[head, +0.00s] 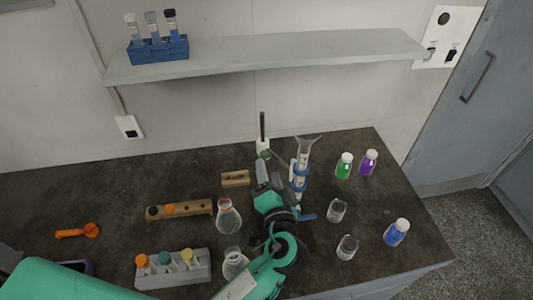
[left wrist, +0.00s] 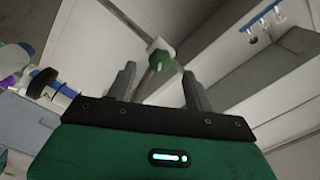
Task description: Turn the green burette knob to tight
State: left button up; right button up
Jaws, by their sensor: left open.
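The green knob (left wrist: 160,60) sits on a white block in the left wrist view, beyond and between the two fingers of my left gripper (left wrist: 157,85). The fingers are apart, with nothing visible held between them. In the head view my left gripper (head: 267,168) reaches away over the bench, just in front of the white block (head: 262,144) on the dark rod. The knob is mostly hidden there by the gripper. The burette (head: 302,155), with a funnel-like top and blue clamps, stands upright just right of the gripper. My right gripper is not in view.
Flasks (head: 228,217) stand left of my arm, and beakers (head: 337,211) stand right of it. Green (head: 344,167), purple (head: 369,163) and blue bottles (head: 397,233) stand farther right. A small wooden block (head: 236,179) lies left of the gripper. A shelf (head: 270,59) hangs above the bench.

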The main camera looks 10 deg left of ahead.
aim_at(266, 160)
pick_arm(q)
jog(key=p+x, duration=0.1)
jog(key=x, duration=0.3)
jog(key=shift+w, duration=0.2)
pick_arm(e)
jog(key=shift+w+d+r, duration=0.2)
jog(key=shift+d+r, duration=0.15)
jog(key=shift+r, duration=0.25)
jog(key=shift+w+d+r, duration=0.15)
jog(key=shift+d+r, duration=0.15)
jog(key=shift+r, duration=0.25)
pick_arm(q)
jog(key=shift+c, duration=0.2)
jog(key=c, duration=0.7)
jog(key=shift+c, duration=1.1)
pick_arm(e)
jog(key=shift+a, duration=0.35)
